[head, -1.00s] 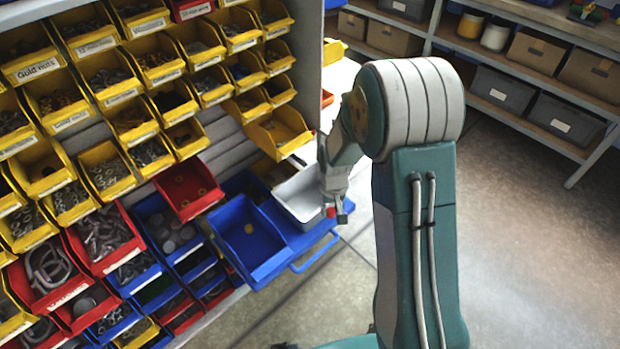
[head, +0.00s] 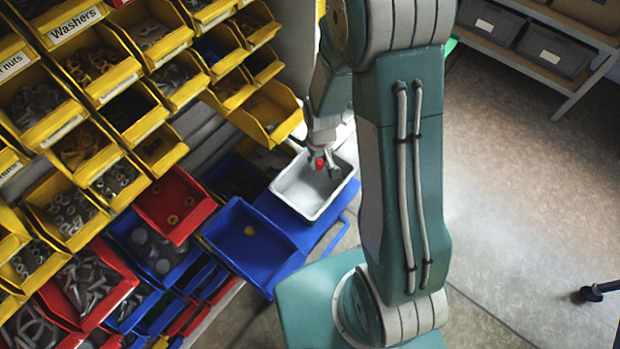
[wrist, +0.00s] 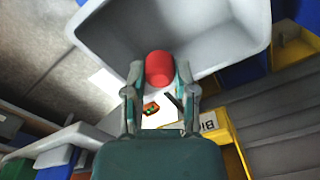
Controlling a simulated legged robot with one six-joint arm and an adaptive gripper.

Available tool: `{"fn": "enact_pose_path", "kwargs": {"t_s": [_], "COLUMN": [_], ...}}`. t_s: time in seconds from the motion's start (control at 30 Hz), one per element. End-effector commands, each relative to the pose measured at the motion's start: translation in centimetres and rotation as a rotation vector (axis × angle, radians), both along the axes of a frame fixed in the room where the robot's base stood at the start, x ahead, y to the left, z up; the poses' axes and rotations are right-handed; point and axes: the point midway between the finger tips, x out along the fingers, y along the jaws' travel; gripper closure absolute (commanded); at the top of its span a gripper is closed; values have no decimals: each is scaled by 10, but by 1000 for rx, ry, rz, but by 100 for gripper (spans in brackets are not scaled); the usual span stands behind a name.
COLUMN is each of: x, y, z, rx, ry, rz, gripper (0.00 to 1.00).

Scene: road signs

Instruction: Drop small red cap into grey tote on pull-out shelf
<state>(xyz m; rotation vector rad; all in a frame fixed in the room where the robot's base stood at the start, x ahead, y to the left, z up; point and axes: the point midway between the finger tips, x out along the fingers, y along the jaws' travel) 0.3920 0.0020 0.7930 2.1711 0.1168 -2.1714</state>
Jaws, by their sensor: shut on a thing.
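The small red cap (head: 319,164) is held between the fingers of my gripper (head: 325,168). In the wrist view the red cap (wrist: 159,68) sits between the two fingertips of my gripper (wrist: 159,75), which are shut on it. The grey tote (head: 312,203) stands on the blue pull-out shelf (head: 290,262). In the head view my gripper and the cap appear over the tote's opening. The wrist view shows the tote (wrist: 215,35) beyond the cap. Its visible floor looks empty. The exact height of the cap above the tote is hard to tell.
A blue bin (head: 243,265) with a small yellow item stands left of the tote. A rack of yellow, red and blue bins fills the left, with an open yellow bin (head: 268,115) close above the tote. The floor (head: 520,200) at right is mostly clear.

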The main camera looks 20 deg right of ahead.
Motion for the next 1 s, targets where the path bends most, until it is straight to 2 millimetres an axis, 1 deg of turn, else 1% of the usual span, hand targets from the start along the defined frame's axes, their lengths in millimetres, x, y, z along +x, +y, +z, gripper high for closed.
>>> {"fn": "enact_pose_path", "kwargs": {"t_s": [0.2, 0.4, 0.53, 0.77, 0.8, 0.87, 0.9, 1.0], "x": [0, 0, 0, 0, 0, 0, 0, 0], "y": [-1, 0, 0, 0, 0, 0, 0, 0], "z": [-28, -46, -50, -51, -51, -51, -51, -51], "rx": [1, 0, -1, -1, -1, -1, -1, -1], "ry": [3, 1, 1, 0, 0, 0, 0, 0], "rz": [-1, -1, -1, -1, -1, -1, -1, -1], "gripper": [78, 78, 78, 78, 55, 28, 24, 24]}}
